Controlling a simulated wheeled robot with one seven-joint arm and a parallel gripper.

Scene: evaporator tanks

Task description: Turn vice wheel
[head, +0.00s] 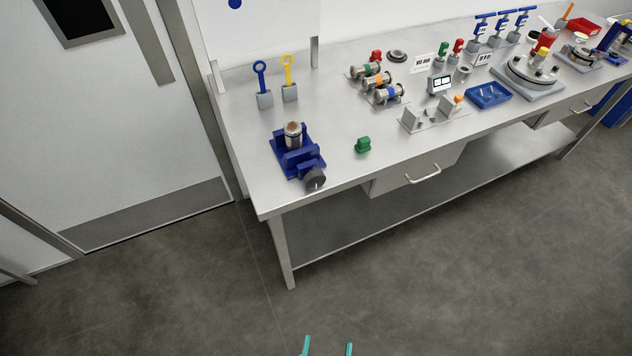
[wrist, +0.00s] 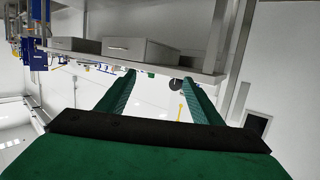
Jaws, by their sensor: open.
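The blue vice (head: 297,158) stands near the left front corner of the steel bench in the head view, with a metal cylindrical part (head: 293,135) upright in its jaws. Its dark round wheel (head: 315,179) faces the front edge. My gripper (head: 328,342) shows only as two teal fingertips at the bottom of the head view, apart and empty, well away from the bench. In the wrist view, which looks upside down, the open fingers (wrist: 156,80) frame the bench underside and edge. A dark round shape, apparently the wheel (wrist: 174,86), shows near the right fingertip, with a gap between them.
A drawer (head: 415,170) sits under the front edge. The floor (head: 400,290) before the bench is clear.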

